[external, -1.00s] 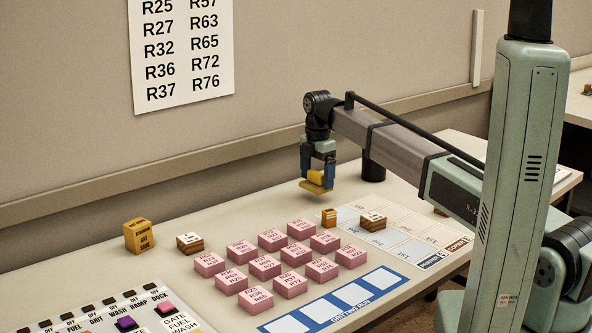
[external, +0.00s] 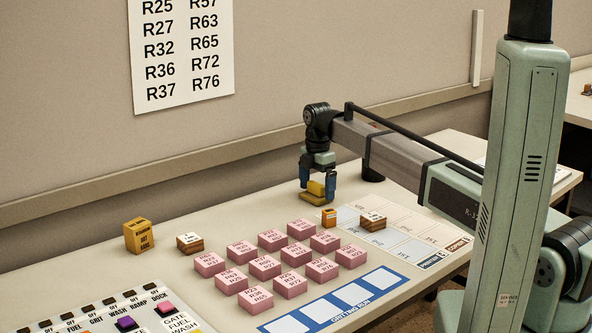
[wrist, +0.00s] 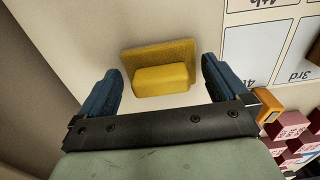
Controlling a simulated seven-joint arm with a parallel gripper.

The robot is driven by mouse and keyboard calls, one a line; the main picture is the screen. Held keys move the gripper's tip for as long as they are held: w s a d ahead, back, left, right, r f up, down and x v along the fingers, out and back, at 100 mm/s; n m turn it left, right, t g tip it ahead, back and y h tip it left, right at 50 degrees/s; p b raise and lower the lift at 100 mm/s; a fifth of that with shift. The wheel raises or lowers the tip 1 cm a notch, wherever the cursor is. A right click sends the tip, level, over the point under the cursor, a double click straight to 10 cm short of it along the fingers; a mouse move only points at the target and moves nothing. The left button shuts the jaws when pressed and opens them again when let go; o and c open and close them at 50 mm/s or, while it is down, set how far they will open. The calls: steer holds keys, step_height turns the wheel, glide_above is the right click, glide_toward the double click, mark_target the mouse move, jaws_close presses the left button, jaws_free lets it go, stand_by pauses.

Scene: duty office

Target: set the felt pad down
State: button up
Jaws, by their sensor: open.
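The felt pad is a flat yellow piece with a yellow block-shaped grip on top. It rests on the pale desk in the external view (external: 314,196), behind the pink blocks and left of the card with the pale boxes. My gripper (external: 317,188) is low over it, with its blue fingers on either side of the grip. In the wrist view the pad (wrist: 160,66) lies between the spread fingers of my gripper (wrist: 162,85), with a gap on each side. The gripper is open.
Several pink labelled blocks (external: 265,267) stand in rows in front. A small orange block (external: 329,217) and a wooden-sided block (external: 373,221) are close by on the right. A yellow box (external: 139,236) stands at left.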

mark_target(317, 183)
step_height(317, 183, up, 12)
steer(key=shift+r, duration=0.15)
stand_by(0.5)
